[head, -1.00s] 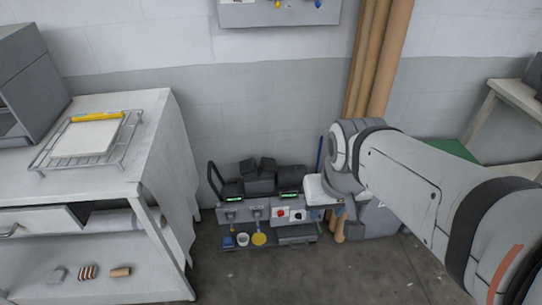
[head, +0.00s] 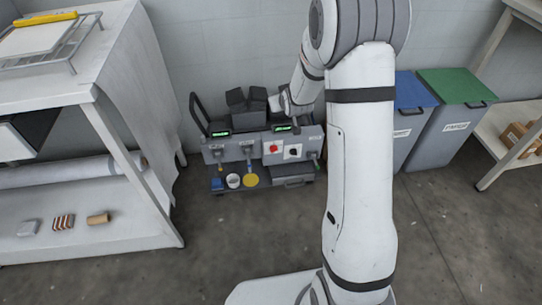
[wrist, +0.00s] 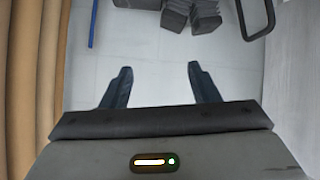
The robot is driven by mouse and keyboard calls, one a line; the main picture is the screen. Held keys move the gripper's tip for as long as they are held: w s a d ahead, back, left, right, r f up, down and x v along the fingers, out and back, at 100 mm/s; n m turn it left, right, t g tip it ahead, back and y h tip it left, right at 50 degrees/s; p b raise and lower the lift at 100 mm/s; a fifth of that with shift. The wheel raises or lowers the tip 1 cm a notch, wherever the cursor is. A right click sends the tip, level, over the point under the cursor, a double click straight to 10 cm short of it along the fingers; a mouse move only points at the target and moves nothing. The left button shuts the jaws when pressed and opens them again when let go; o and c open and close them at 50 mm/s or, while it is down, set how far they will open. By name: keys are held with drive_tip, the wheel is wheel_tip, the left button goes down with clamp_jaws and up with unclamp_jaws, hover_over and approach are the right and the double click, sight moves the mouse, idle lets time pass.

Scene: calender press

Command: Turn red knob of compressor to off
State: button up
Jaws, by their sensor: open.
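The compressor (head: 235,150) is a low grey unit against the wall, with a front panel, dark blocks and a black handle on top. Its red knob (head: 273,149) sits on a white plate on the panel, beside a black knob (head: 293,152). My arm's end is above the right part of the compressor in the head view; its fingers are too hidden to make out there. In the wrist view my gripper (wrist: 156,84) is open and empty, with two dark fingers apart. The dark blocks (wrist: 190,12) and part of the handle show at the top there; the red knob does not.
A white table (head: 118,60) with a rack stands at the left. Blue-lidded (head: 412,92) and green-lidded (head: 455,88) bins stand right of the compressor. A shelf (head: 505,145) is at far right. Floor (head: 240,230) before the compressor is clear. Brown pipes (wrist: 32,80) show in the wrist view.

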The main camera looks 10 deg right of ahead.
drive_tip(key=w+f+t+b, duration=0.2)
drive_tip(key=w+f+b, duration=0.2)
drive_tip(key=f, duration=0.9)
drive_tip(key=n+t+b, duration=0.2)
drive_tip(key=t+b, duration=0.3)
drive_tip(key=b, duration=0.7)
approach(274, 150)
drive_tip(key=f, duration=0.1)
drive_tip(key=w+b, duration=0.3)
drive_tip(key=w, duration=0.5)
drive_tip(key=shift+w+d, duration=0.15)
drive_tip(key=shift+w, duration=0.05)
